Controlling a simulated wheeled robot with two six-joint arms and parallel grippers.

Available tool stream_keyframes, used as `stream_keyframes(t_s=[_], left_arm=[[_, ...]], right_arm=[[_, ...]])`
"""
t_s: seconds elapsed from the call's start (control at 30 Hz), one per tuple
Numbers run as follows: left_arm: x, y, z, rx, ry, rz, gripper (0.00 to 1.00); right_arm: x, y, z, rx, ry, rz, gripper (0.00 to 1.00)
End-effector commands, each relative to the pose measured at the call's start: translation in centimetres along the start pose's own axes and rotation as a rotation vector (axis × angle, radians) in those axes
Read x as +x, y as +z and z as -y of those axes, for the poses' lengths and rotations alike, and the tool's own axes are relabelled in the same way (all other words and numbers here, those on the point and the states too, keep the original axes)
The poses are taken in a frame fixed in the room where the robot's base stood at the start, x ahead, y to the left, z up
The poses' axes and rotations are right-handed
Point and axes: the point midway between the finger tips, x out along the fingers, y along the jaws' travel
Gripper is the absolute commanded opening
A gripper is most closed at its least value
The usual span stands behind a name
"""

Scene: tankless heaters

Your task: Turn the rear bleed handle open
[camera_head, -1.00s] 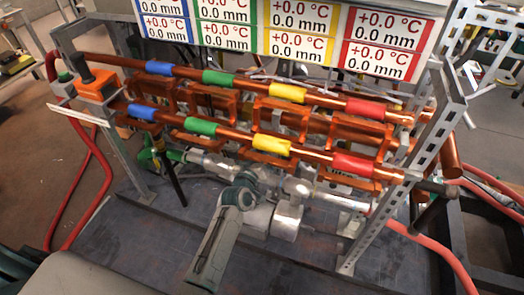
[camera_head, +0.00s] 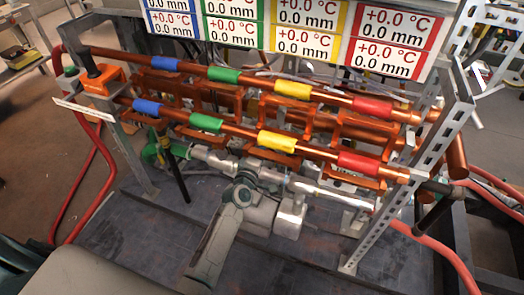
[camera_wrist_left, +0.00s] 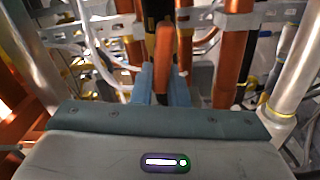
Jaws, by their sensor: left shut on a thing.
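In the left wrist view my left gripper (camera_wrist_left: 161,85) has its two blue-grey fingers closed around a reddish-brown bar-shaped handle (camera_wrist_left: 166,48). A black part (camera_wrist_left: 150,14) shows just behind the handle's upper end. I cannot tell from this view alone whether this is the rear bleed handle. In the head view my left arm (camera_head: 215,250) reaches up from the bottom to the front of the rack. Its fingertips cannot be made out there. My right gripper is not in view.
Two copper pipes with blue, green, yellow and red bands (camera_head: 276,142) run across the rack. A black handle on an orange block (camera_head: 105,80) stands at the left end. A perforated metal upright (camera_head: 398,195) and red hoses (camera_head: 432,255) are at the right. The dark base (camera_head: 130,235) is clear at front left.

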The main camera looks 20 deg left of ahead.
Motion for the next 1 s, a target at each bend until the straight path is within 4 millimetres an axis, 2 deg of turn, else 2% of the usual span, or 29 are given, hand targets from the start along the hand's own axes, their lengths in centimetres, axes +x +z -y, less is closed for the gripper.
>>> stream_keyframes(t_s=[0.33,0.87,0.9,0.97,1.0], left_arm=[[-0.02,0.01,0.39,-0.131,-0.001,0.000,0.00],[-0.03,0.03,0.44,-0.151,-0.001,0.000,0.00],[-0.03,0.02,0.44,-0.151,-0.001,0.000,0.21],[-0.03,0.02,0.44,-0.151,-0.001,0.000,0.33],[-0.03,0.03,0.43,-0.150,-0.001,0.000,0.35]], right_arm=[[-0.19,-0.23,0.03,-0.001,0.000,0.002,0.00],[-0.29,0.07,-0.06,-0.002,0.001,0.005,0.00],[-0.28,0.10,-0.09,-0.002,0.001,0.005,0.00],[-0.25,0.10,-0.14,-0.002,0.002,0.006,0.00],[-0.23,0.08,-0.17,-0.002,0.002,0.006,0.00]])
